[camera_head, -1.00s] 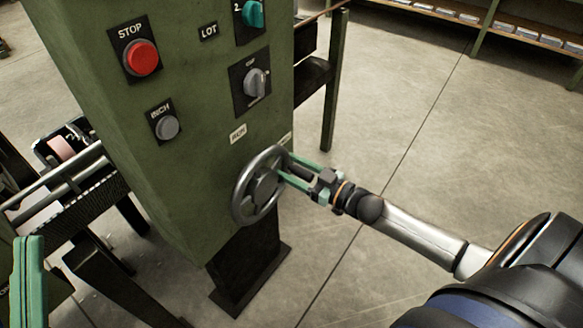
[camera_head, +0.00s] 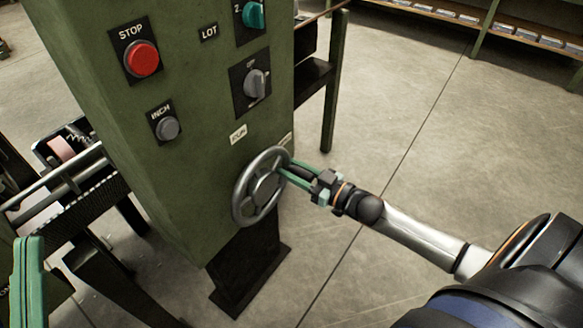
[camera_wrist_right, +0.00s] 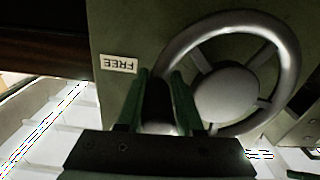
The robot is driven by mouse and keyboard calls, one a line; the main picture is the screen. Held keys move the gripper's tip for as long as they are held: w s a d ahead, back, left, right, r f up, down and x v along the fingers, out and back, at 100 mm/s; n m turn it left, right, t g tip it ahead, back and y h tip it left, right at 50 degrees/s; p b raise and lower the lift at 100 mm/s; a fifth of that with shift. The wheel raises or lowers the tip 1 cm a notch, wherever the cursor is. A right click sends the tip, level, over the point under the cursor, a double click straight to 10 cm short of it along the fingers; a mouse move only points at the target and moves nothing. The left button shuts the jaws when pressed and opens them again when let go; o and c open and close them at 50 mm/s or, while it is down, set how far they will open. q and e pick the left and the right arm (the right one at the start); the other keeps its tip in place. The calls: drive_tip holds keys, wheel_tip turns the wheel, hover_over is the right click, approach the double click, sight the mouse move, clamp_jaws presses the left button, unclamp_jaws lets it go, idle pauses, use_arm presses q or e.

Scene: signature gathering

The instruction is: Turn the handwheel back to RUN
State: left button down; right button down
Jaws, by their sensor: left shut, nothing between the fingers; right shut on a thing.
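The grey metal handwheel (camera_head: 264,188) is mounted low on the green machine column. In the right wrist view its spokes, hub (camera_wrist_right: 226,95) and round rim show large. My right gripper (camera_head: 287,169) reaches it from the right, at the rim's upper right side. In the right wrist view the green fingers (camera_wrist_right: 160,82) are shut on the wheel's dark handle (camera_wrist_right: 158,108). A small label reading FREE (camera_wrist_right: 118,64) shows upside down beside the rim. My left gripper (camera_head: 29,280) is at the lower left edge, shut and empty.
The green column (camera_head: 195,180) carries a red STOP button (camera_head: 142,59), a grey INCH button (camera_head: 168,128), a grey selector knob (camera_head: 257,84) and a teal knob (camera_head: 254,14). Rollers and a rail (camera_head: 60,190) stand at left. Open concrete floor lies right of the column.

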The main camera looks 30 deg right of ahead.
drive_tip(key=shift+w+d+r, duration=0.1)
drive_tip(key=shift+d, duration=0.2)
idle(0.6)
